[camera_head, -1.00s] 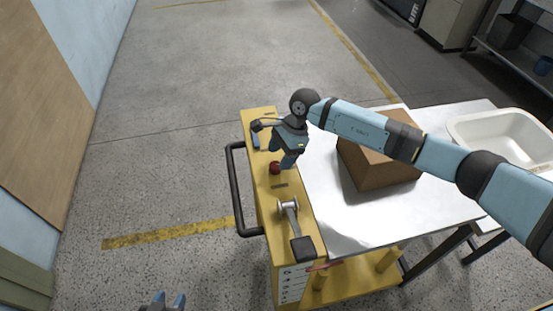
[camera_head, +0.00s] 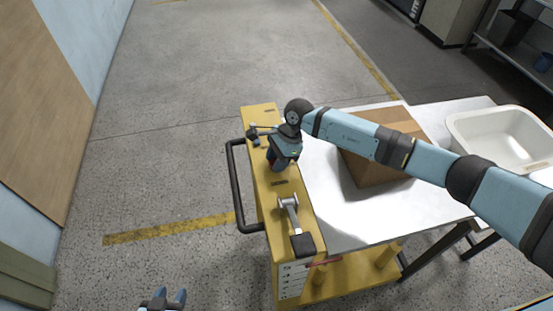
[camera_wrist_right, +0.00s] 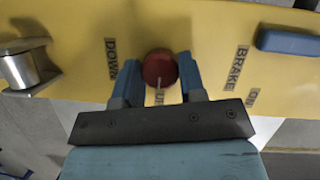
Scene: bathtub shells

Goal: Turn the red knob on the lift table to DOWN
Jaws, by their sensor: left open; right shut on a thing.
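The red knob (camera_wrist_right: 160,68) sits on the yellow top of the lift table (camera_head: 265,205). In the right wrist view its pale mark points at the UP label (camera_wrist_right: 159,98); the DOWN label (camera_wrist_right: 112,54) lies to its left. My right gripper (camera_wrist_right: 160,75) is shut on the knob, one blue finger on each side. In the head view the right gripper (camera_head: 278,165) covers most of the knob. My left gripper (camera_head: 166,298) is open and empty at the bottom left, away from the table.
A lever with a black handle (camera_head: 301,243) stands near the knob. A blue handle (camera_wrist_right: 288,40) is beside the BRAKE label (camera_wrist_right: 236,68). A black rail (camera_head: 236,190) runs along the left side. A cardboard box (camera_head: 372,168) and white basin (camera_head: 500,135) are on the right.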

